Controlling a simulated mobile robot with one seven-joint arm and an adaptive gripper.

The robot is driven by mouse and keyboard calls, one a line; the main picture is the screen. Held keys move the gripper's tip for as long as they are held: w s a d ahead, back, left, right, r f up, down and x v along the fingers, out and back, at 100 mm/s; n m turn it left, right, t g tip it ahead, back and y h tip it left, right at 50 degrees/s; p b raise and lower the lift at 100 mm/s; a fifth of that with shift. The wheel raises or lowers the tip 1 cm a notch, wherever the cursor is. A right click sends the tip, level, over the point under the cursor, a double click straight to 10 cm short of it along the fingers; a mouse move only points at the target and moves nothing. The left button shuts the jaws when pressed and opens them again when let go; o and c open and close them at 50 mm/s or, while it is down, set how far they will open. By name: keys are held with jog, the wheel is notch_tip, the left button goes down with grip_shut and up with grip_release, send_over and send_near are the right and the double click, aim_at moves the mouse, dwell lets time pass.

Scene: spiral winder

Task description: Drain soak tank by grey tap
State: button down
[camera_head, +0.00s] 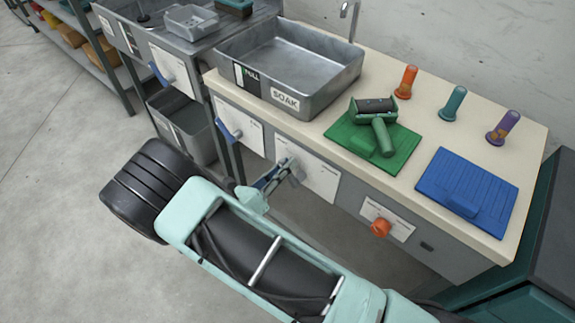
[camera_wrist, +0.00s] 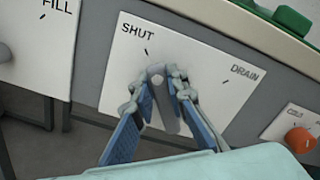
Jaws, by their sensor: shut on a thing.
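The grey soak tank (camera_head: 335,89) stands on the counter with a SOAK label on its front. I cannot tell from its grey inside whether it holds liquid. The grey tap (camera_wrist: 157,74) sits on a white plate (camera_wrist: 121,80) lettered SHUT at upper left and DRAIN at right. My gripper (camera_wrist: 162,92) reaches the tap from the front, its blue-padded fingers shut on the tap's grey lever. It also shows in the camera_head view (camera_head: 284,172), partly hiding the tap. The lever's exact setting is hard to tell.
An orange knob (camera_head: 380,228) is on the right. A green mat (camera_head: 400,157) with a green roller tool, a blue mat (camera_head: 470,180) and upright handles occupy the counter. The floor at left is clear.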

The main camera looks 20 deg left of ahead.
jog(key=shift+a+f+n, duration=0.25)
jog(key=shift+n, duration=0.45)
jog(key=c, duration=1.9)
grip_release()
jog(key=v, duration=1.2)
